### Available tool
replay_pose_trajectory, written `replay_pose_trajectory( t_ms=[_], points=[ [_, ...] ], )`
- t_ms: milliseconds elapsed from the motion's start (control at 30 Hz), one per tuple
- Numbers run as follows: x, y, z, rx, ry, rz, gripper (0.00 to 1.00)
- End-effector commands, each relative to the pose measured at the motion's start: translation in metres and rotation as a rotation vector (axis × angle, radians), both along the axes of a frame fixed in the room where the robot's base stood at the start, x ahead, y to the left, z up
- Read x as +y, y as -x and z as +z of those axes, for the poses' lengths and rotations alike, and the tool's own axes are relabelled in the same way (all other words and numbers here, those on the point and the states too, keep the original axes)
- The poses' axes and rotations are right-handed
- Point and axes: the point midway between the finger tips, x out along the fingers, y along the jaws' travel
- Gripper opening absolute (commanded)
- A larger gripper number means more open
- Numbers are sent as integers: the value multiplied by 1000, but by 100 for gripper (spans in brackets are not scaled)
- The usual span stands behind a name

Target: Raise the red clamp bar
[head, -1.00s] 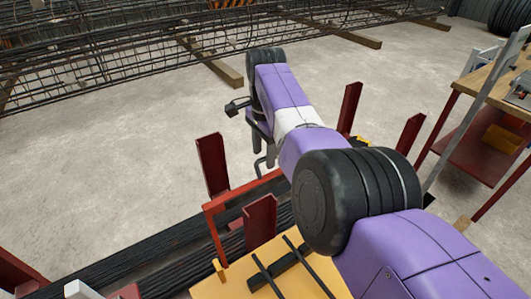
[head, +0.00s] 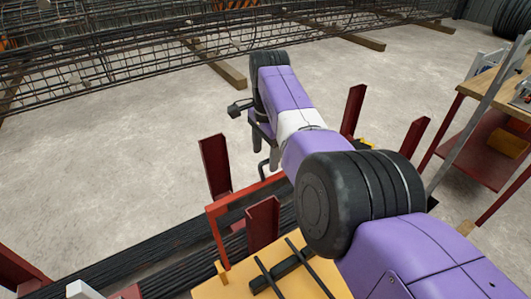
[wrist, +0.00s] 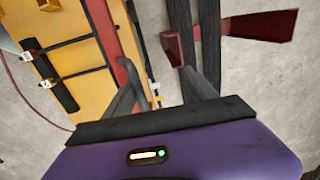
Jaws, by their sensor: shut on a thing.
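My gripper (head: 265,160) is at the bar's right part, pointing down, beyond my purple arm. A dark bent handle shows at its fingertips. In the wrist view the red clamp bar (wrist: 106,30) runs down to the left finger. The exact contact is hard to see, and my arm hides the bar's right end.
Dark red posts (head: 214,167) stand around the rebar bundle (head: 165,250). The yellow bench top (head: 235,288) carries black rods. A rebar cage (head: 110,50) lies at the back on timbers. A red-framed workbench (head: 485,160) stands at the right. Open concrete floor lies between.

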Motion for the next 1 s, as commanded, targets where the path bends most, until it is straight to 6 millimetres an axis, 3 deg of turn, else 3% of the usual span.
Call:
replay_pose_trajectory(
  t_ms=[167,500,700,1000],
  points=[
    [5,-3,14,-18,-13,3,34],
    [1,0,70,-17,-10,3,34],
    [-1,3,80,-7,-4,2,34],
    [-3,4,80,-2,-2,1,34]
  ],
)
